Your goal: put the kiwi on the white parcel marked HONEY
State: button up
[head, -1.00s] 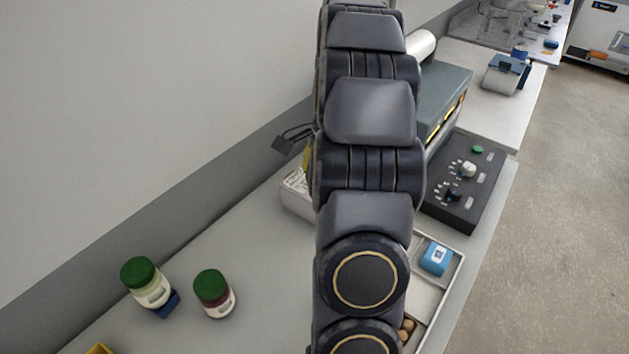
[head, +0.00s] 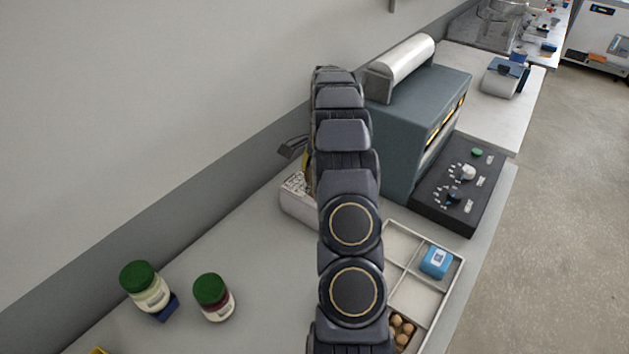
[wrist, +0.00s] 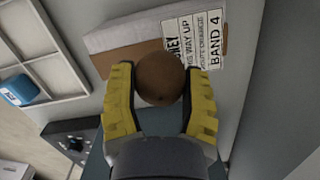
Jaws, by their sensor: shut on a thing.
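My gripper (wrist: 160,95) is shut on the brown, round kiwi (wrist: 160,78), with a yellow finger on either side of it in the wrist view. The white parcel (wrist: 128,36) lies beyond the kiwi, with a label that reads HONEY in part, THIS WAY UP and BAND 4. The kiwi covers part of the parcel's edge; I cannot tell the gap between them. In the head view the parcel (head: 297,198) stands near the wall, partly behind my arm. There my arm hides the kiwi and most of my gripper.
A divided tray (head: 432,308) holds a blue item (head: 437,261) and several small brown things (head: 401,330). A grey machine (head: 420,135) with a roll on top and a black control box (head: 462,185) stand beyond. Two green-lidded jars (head: 214,297) (head: 147,287) stand at left, with clear bench between.

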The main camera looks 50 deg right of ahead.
jog(key=shift+f, duration=1.2)
jog(key=shift+f, duration=0.15)
jog(key=o, duration=1)
jog(key=r, duration=0.4)
jog(key=d+r, duration=0.1)
jog(key=r, duration=0.7)
jog(key=shift+s+d+r, duration=0.15)
jog(key=shift+s, duration=0.15)
